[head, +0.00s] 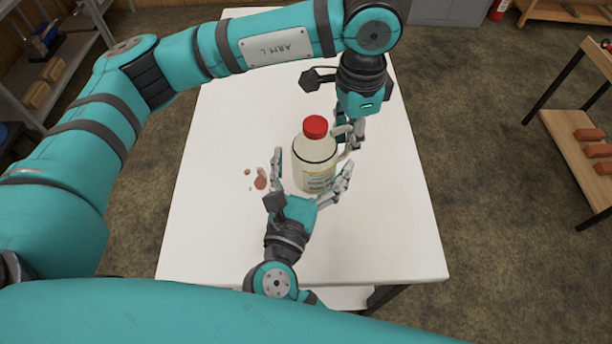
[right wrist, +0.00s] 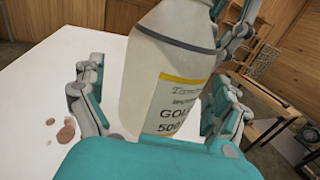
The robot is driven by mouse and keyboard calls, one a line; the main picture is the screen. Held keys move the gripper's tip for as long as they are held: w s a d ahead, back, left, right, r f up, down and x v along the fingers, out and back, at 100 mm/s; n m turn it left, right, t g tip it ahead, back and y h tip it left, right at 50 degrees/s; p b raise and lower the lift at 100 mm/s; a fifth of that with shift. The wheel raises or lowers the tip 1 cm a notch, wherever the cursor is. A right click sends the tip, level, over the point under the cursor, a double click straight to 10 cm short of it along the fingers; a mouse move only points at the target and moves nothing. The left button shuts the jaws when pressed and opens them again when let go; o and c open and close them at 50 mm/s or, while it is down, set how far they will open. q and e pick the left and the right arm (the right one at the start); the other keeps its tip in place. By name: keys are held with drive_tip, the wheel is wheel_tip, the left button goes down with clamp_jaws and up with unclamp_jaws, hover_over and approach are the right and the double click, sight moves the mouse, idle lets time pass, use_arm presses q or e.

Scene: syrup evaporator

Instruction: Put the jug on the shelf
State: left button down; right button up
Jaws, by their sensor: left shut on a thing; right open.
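The jug (head: 312,158), cream-white with a red cap and a printed label, is over the middle of the white table. My left gripper (head: 346,138), reaching down from above, is shut on the jug at its right side, by the handle. My right gripper (head: 312,176) is open on the near side, with one finger left of the jug and one right of it. In the right wrist view the jug (right wrist: 165,60) stands between the open fingers (right wrist: 160,105), and its cap is out of frame. I cannot tell whether its base touches the table.
The white table (head: 225,215) is mostly clear, with small brown spots (head: 260,180) left of the jug. A wooden shelf unit (head: 575,135) with reddish-brown blocks stands at right. A grey rack (head: 65,60) stands at the left. A red extinguisher (head: 499,9) is at the back right.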

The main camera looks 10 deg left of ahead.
drive_tip(key=shift+w, duration=0.15)
drive_tip(key=c, duration=1)
use_arm(q)
drive_tip(key=c, duration=1.9)
unclamp_jaws()
use_arm(e)
drive_tip(key=shift+c, duration=1.1)
use_arm(q)
drive_tip(key=o, duration=0.5)
drive_tip(key=shift+o, duration=0.4)
drive_tip(key=shift+w, duration=0.1)
use_arm(e)
drive_tip(key=shift+c, duration=0.6)
